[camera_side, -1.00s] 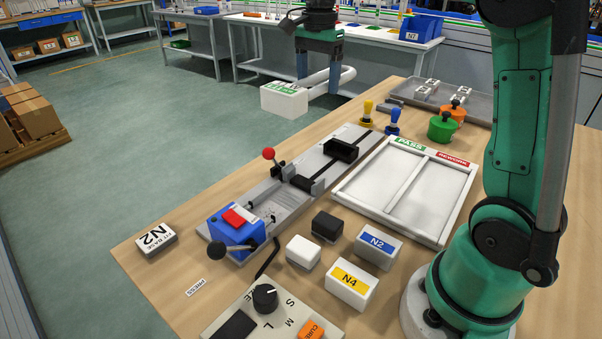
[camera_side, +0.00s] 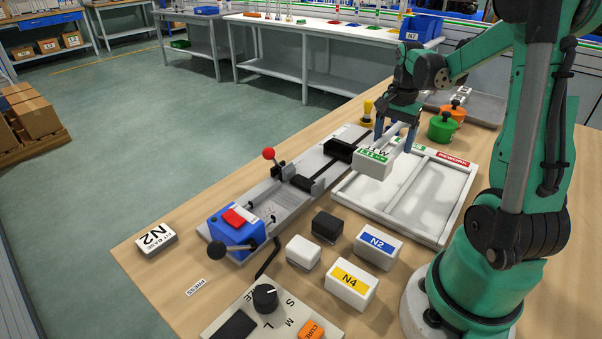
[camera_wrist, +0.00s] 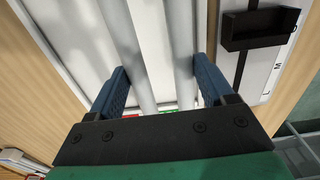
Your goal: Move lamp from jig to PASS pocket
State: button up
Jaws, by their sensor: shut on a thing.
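The lamp (camera_side: 372,164) is a white block base with green-edged lettering and white tubes. My gripper (camera_side: 395,137) is shut on the tubes, with the base jutting toward the camera. It holds the lamp above the far left part of the white tray's PASS pocket (camera_side: 375,197); the lamp looks clear of the tray. The wrist view shows two white tubes (camera_wrist: 143,50) between my blue fingers (camera_wrist: 160,82), with the white tray floor behind. The PASS label is mostly hidden behind the gripper. The jig (camera_side: 325,168) is a grey rail with an empty black cradle (camera_side: 341,150).
The REWORK pocket (camera_side: 432,200) is empty, right of a divider. A yellow-handled tool (camera_side: 368,110) and green (camera_side: 442,127) and orange pots stand behind. White (camera_side: 303,251), black, N2 and N4 blocks stand in front. A red-knobbed lever (camera_side: 269,154) rises from the jig.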

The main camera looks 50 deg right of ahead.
jog(key=shift+f, duration=2.85)
jog(key=o, duration=1.1)
jog(key=shift+o, duration=0.2)
jog(key=shift+r, duration=0.15)
jog(key=shift+r, duration=1.15)
